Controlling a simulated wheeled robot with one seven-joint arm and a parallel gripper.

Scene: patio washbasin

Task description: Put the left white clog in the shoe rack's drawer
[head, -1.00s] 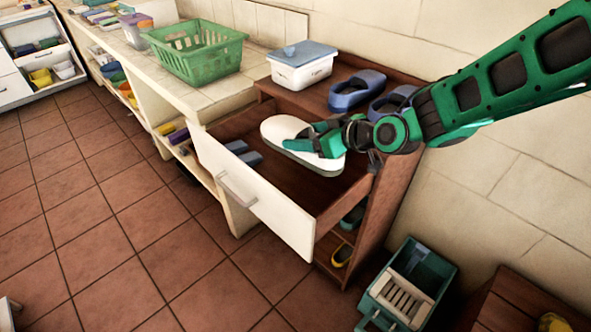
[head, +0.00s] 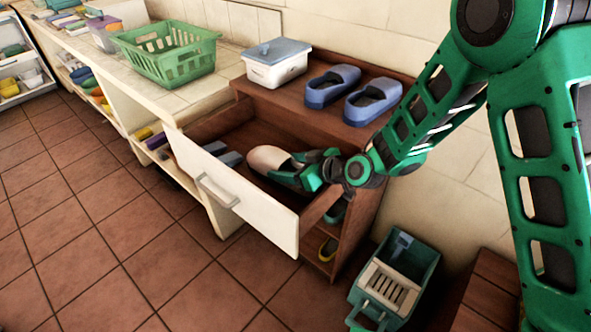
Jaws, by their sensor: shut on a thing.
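The white clog (head: 268,160) is in the head view, inside the outline of the shoe rack's open drawer (head: 236,203), toward its right end. My gripper (head: 312,172) is shut on the clog and covers its right part. Whether the clog touches the drawer floor I cannot tell. The drawer is pulled out, with its white front and handle facing the floor. Small blue-grey items (head: 222,152) lie in the drawer's left part. The shoe rack (head: 345,131) is brown wood.
Two blue clogs (head: 350,95) and a white box with a blue lid (head: 276,64) stand on the rack's top. A green basket (head: 168,52) is on the counter to the left.

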